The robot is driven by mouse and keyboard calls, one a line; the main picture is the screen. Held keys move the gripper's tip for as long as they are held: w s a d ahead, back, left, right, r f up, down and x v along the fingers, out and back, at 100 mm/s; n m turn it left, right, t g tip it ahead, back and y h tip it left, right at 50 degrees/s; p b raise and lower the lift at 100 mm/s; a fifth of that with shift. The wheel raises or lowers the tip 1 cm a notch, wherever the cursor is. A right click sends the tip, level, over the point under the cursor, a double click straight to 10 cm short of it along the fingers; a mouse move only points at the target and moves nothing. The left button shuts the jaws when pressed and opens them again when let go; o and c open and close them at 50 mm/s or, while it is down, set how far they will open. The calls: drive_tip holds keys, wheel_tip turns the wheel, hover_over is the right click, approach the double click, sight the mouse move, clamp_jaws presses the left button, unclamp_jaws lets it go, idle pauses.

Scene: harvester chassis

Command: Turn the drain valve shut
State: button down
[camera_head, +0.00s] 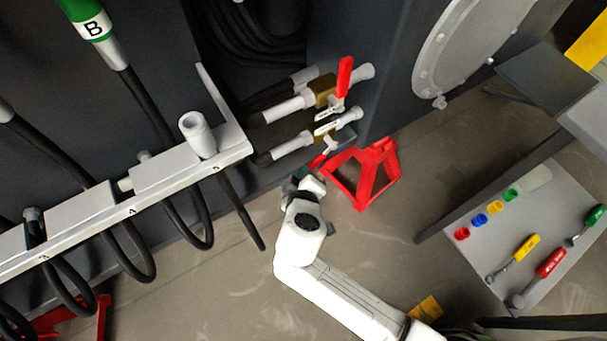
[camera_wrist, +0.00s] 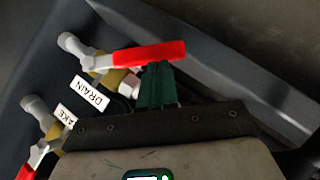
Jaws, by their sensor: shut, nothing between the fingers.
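The drain valve (camera_wrist: 104,64) has a brass body, a white tag reading DRAIN and a red-gripped lever (camera_wrist: 150,53). In the wrist view the lever points right, at a slant to its pipe. In the head view this looks like the lower of two valves (camera_head: 322,131), its red lever (camera_head: 317,161) pointing down and left. My gripper (camera_wrist: 156,72) is shut and empty, its green fingertips right beside the lever's grip. I cannot tell if they touch it. My gripper also shows in the head view (camera_head: 299,174), small and partly hidden by my arm.
A second valve (camera_head: 325,90) with a raised red lever (camera_head: 344,77) sits just above. A red stand (camera_head: 363,172) is close to the right of my gripper. A hose rail (camera_head: 130,205) runs along the left. A tray (camera_head: 560,240) with tools lies right.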

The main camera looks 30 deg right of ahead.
drive_tip(key=d+f+n+t+h+b, duration=0.2)
drive_tip(key=d+f+n+h+b, duration=0.1)
drive_tip(key=b, duration=0.6)
drive_tip(key=shift+d+f+n+h+b, duration=0.3)
drive_tip(key=shift+d+f+h, duration=0.75)
drive_tip(key=shift+f, duration=0.6)
drive_tip(key=shift+d, duration=0.25)
drive_tip(key=shift+f, duration=0.1)
